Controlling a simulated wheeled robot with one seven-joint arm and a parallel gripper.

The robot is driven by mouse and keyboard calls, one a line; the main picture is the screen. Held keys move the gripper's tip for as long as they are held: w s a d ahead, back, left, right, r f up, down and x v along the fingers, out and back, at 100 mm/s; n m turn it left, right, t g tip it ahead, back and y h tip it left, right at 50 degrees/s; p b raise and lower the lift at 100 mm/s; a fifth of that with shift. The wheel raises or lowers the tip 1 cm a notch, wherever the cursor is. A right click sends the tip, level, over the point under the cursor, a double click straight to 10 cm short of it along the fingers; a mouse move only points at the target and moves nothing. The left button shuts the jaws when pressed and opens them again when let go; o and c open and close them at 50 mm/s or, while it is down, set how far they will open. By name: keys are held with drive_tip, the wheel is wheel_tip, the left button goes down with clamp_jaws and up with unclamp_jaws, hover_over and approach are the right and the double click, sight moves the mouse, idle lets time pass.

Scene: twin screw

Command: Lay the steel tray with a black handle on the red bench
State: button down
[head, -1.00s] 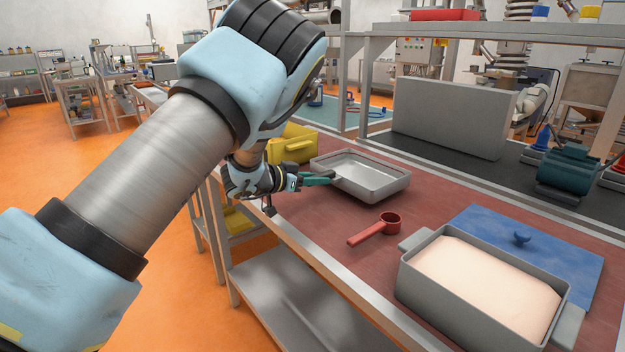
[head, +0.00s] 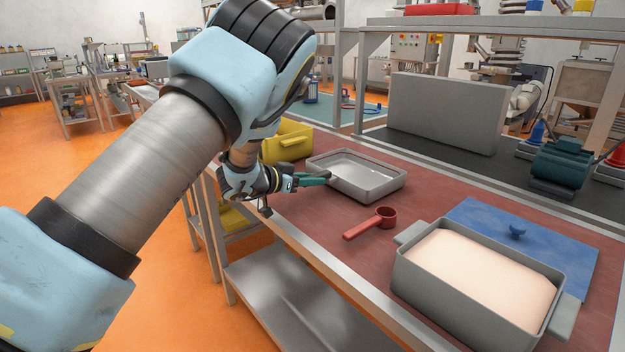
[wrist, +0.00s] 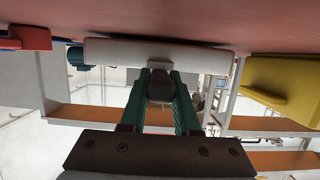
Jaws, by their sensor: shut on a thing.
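The steel tray (head: 378,190) is level at the far part of the red bench (head: 318,224), low over its top or on it. I cannot tell for sure whether its base touches. My gripper (head: 318,178), with green fingers, is at the tray's left side, over the bench's near edge. In the wrist view, my gripper (wrist: 160,88) is shut on the tray's black handle (wrist: 160,86). The tray's pale wall (wrist: 112,52) shows just past the handle, close to the red surface. The handle is mostly hidden by the fingers in the head view.
A yellow bin (head: 285,140) stands close beyond the tray. A red scoop (head: 372,222) lies on the near side. A grey pan (head: 450,312) of pale material and a blue lid (head: 550,250) lie farther right. A grey panel (head: 445,115) stands behind.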

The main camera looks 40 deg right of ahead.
drive_tip(key=shift+f, duration=0.35)
idle(0.3)
drive_tip(key=c, duration=0.6)
unclamp_jaws()
drive_tip(key=shift+f, duration=0.1)
drive_tip(key=shift+o, duration=0.2)
drive_tip(key=shift+a, duration=0.1)
drive_tip(key=b+v, duration=0.3)
drive_tip(key=v, duration=0.7)
drive_tip(key=shift+a, duration=0.25)
drive_tip(key=shift+w, duration=0.1)
